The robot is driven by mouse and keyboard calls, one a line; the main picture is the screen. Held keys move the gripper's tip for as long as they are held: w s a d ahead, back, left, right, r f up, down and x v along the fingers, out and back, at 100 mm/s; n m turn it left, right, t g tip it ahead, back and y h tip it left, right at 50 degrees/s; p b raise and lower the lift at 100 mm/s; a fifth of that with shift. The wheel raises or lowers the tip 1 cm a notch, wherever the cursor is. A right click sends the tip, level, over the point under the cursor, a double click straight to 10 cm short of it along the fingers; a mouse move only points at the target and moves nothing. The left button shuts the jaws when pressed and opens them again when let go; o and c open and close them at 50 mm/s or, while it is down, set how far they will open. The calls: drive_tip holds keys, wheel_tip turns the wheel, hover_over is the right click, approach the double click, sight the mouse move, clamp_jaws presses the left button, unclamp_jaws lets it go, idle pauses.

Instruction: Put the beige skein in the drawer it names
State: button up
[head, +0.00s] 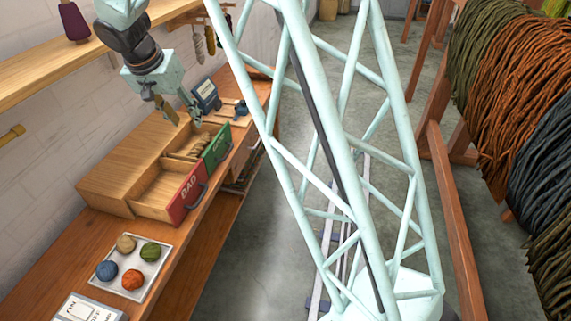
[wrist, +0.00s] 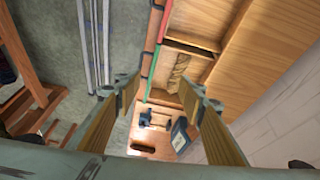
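A beige twisted skein (head: 190,147) lies inside the open green-fronted drawer (head: 217,146); it also shows in the wrist view (wrist: 178,73). Beside that drawer, the red-fronted drawer (head: 187,191), lettered "BAD", is open and looks empty. The lettering on the green front is too small to read surely. My gripper (head: 180,108) is above the far side of the green drawer. In the wrist view my gripper (wrist: 163,95) has its two wooden-faced fingers wide apart with nothing between them, apart from the skein.
A white tray (head: 151,281) with several yarn balls stands nearer on the bench, by a printed card (head: 88,308). A dark blue device (head: 206,95) stands beyond the drawers. A shelf (head: 60,62) runs above along the wall. My lattice column blocks the middle.

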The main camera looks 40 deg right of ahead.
drive_tip(key=s+d+r+n+y, duration=0.1)
drive_tip(key=s+d+r+n, duration=0.1)
drive_tip(key=s+r, duration=0.9)
drive_tip(key=s+d+r+n, duration=0.2)
drive_tip(key=s+r, duration=0.5)
drive_tip(key=s, duration=0.7)
drive_tip(key=s+a+n+y, duration=0.2)
drive_tip(key=s+a+n, duration=0.1)
drive_tip(key=s, duration=2.4)
drive_tip(key=shift+r+n+t, duration=0.3)
drive_tip(key=shift+n+t, duration=0.1)
drive_tip(key=shift+n, duration=0.4)
drive_tip(key=shift+w, duration=0.15)
